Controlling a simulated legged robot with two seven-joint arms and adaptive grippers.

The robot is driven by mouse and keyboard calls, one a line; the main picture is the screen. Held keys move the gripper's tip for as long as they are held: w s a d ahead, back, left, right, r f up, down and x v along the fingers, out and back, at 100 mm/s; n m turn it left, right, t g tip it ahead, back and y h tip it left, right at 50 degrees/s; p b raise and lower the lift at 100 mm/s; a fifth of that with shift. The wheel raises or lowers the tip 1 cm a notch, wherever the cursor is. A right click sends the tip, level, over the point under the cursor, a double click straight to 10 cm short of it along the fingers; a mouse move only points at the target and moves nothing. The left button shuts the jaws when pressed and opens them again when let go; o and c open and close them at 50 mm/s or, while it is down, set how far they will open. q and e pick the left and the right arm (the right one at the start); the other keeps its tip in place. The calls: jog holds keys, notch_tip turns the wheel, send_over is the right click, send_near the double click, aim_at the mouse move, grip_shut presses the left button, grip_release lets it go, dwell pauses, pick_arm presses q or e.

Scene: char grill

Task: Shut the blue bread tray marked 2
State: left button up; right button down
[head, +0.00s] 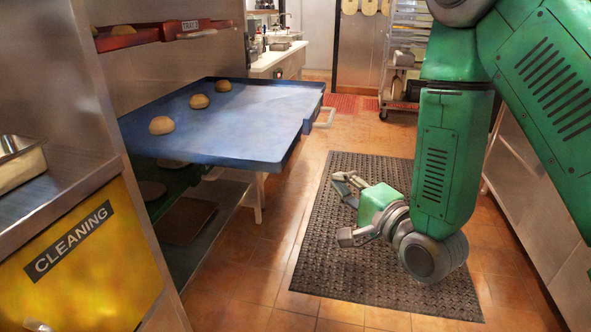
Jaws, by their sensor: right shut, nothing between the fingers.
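The blue bread tray (255,120) is pulled far out of the rack on the left, with several round buns near its inner side. A pale handle (325,117) shows at its right edge. I cannot see a number 2 on it from here. My right gripper (343,208) hangs low over the dark floor mat, right of the tray and apart from it. I do not see my left gripper clearly.
A red tray (150,37) with a label sits higher in the rack. Lower shelves (188,220) lie under the blue tray. A yellow panel marked CLEANING (75,255) stands front left. A steel counter (535,190) borders the right. The dark mat (335,270) is clear.

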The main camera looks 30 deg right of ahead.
jog(key=w+b, duration=0.2)
jog(key=b, duration=0.2)
send_near(288, 155)
jog(key=w+d, duration=0.3)
jog(key=w, duration=0.1)
jog(key=w+a+b, duration=0.1)
jog(key=w+a, duration=0.1)
jog(key=shift+w+a, duration=0.3)
jog(key=shift+a, duration=0.05)
jog(key=shift+w+a+b, duration=0.3)
jog(key=shift+a, duration=0.1)
